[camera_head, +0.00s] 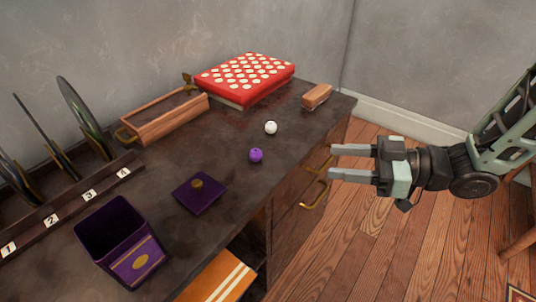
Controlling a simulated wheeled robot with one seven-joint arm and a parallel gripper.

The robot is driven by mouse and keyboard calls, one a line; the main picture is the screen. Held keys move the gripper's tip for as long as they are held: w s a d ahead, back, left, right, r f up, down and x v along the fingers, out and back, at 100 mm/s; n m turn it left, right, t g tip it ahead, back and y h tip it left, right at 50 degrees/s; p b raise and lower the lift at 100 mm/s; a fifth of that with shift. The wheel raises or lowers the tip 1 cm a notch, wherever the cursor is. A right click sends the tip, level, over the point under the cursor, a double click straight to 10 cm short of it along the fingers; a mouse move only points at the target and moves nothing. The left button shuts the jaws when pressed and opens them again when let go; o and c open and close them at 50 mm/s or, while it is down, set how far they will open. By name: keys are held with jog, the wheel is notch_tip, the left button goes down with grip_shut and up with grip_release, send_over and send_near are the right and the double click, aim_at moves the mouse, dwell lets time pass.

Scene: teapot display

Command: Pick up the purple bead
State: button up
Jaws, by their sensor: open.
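The purple bead (256,155) is a small round ball resting on the dark cabinet top (225,155), right of its middle in the head view. A white bead (271,127) lies just behind it, apart from it. My gripper (331,161) is open and empty, with its two grey fingers pointing left. In the picture it is right of the purple bead, past the cabinet's front edge. Nothing hides the purple bead.
An open purple box (132,249) and its lid (199,193) are at the front left. A numbered rack (68,208) holds discs at far left. A wooden tray (166,122), a red dotted box (246,78) and a wooden block (316,96) stand behind. Gold drawer handles (314,196) stick out.

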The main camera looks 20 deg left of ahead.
jog(key=b, duration=0.2)
send_near(259, 151)
jog(key=a, duration=0.1)
jog(key=a+f, duration=0.1)
jog(key=a, duration=0.1)
jog(key=a+f, duration=0.1)
jog(key=shift+a, duration=0.4)
jog(key=shift+a+r, duration=0.15)
jog(key=shift+a, duration=2.8)
jog(key=c, duration=1)
